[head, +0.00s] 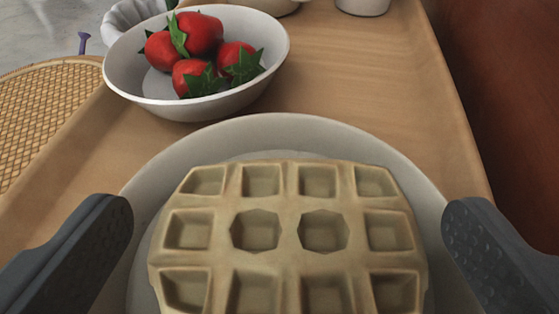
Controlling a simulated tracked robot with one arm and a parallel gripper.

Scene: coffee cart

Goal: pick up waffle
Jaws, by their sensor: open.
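A golden waffle (285,261) lies on a pale round plate (290,126) at the bottom middle of the head view. Its near edge is cut off by the frame. My gripper (288,228) is open, with one dark finger at the left of the waffle and one at the right. A gap shows between each finger and the waffle's sides. The fingers overlap the plate's left and right rim in the picture; I cannot tell whether they touch it.
A white bowl (152,103) of strawberries (200,35) stands behind the plate at the upper left. The wooden tray (370,75) is bare to the bowl's right. A woven surface (45,110) lies at the left, a dark red panel (510,90) at the right. Pale vessels are cut off at the top.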

